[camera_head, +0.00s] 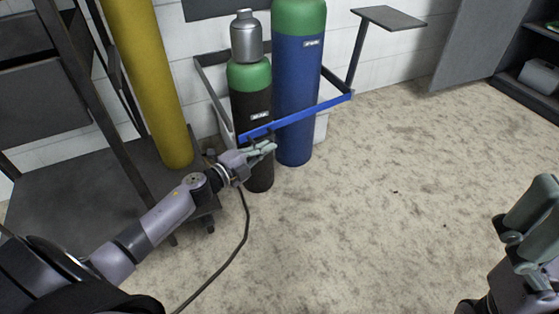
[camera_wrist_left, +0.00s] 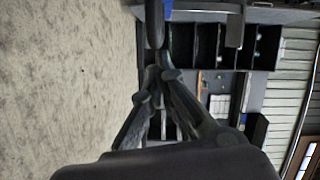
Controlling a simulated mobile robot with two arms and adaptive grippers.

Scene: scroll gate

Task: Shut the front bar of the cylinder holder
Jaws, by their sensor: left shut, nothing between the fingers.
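The cylinder holder (camera_head: 210,92) is a grey frame on the wall. Its blue front bar (camera_head: 312,111) spans in front of a dark, green-topped cylinder (camera_head: 250,101) and a blue, green-topped cylinder (camera_head: 296,77). The bar's left end is close to the frame's left side arm; whether it is latched I cannot tell. My left gripper (camera_head: 270,147) is shut and empty, just below the bar's left part. Contact is unclear. In the left wrist view its fingers (camera_wrist_left: 155,78) meet, with a blue piece at the top edge. My right gripper (camera_head: 531,225) is at the right edge, away from the holder.
A silver canister (camera_head: 246,37) shows above the dark cylinder. A yellow cylinder (camera_head: 149,80) stands on a dark rack platform (camera_head: 80,195) at left. A black cable (camera_head: 245,225) lies near my left arm. A small grey shelf (camera_head: 389,18) stands back right. Floor at centre right is clear.

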